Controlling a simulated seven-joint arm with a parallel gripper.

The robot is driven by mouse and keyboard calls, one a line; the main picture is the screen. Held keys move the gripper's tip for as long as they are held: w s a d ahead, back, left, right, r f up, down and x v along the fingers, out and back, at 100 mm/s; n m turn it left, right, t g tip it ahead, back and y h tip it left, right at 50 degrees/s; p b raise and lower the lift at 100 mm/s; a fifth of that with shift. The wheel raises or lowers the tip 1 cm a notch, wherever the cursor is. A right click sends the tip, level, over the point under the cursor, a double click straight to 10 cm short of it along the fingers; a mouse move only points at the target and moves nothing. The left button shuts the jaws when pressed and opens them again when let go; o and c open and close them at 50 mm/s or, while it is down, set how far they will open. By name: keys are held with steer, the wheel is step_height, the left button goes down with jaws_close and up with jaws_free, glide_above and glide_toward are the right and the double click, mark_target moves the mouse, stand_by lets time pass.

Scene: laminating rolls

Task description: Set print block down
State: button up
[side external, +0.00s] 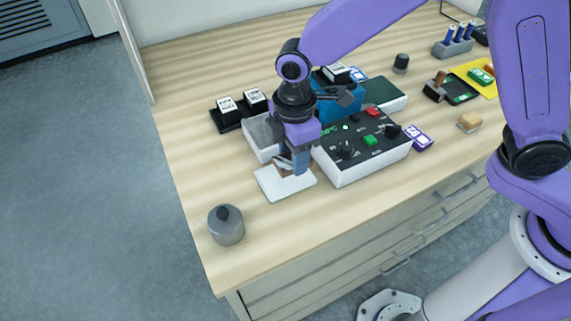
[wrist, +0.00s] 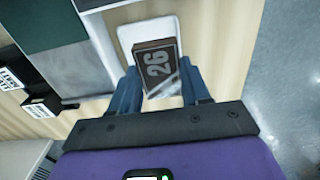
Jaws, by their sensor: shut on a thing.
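The print block (wrist: 155,62) is a dark brown block with a grey "26" on its face. My gripper (wrist: 158,92) is shut on it, with a blue finger on each side. In the wrist view the block appears over a white pad (wrist: 127,33); I cannot tell whether it touches the pad. In the side view my gripper (side external: 290,168) points down over the same white pad (side external: 283,187), and the block (side external: 281,168) is mostly hidden by the fingers. A clear, shiny piece (wrist: 166,86) shows at the block's near end.
A control box (side external: 352,172) with knobs stands just right of the pad, and a grey tray (side external: 259,135) is behind it. A grey lidded pot (side external: 226,226) stands at front left. Black holders with white labelled blocks (side external: 227,108) are at back left.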

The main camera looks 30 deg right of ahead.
mark_target(285, 167)
steer(key=shift+w+a+f, duration=0.4)
steer(key=shift+w+f, duration=0.1)
steer(key=shift+f, duration=0.3)
steer(key=shift+w+a+f, duration=0.1)
steer(key=shift+f, duration=1.55)
steer(key=shift+f, duration=0.1)
steer(key=o, duration=1.1)
steer(key=shift+o, duration=0.2)
step_height(285, 167, up, 12)
steer(key=shift+f, duration=0.2)
steer(key=shift+r, duration=0.35)
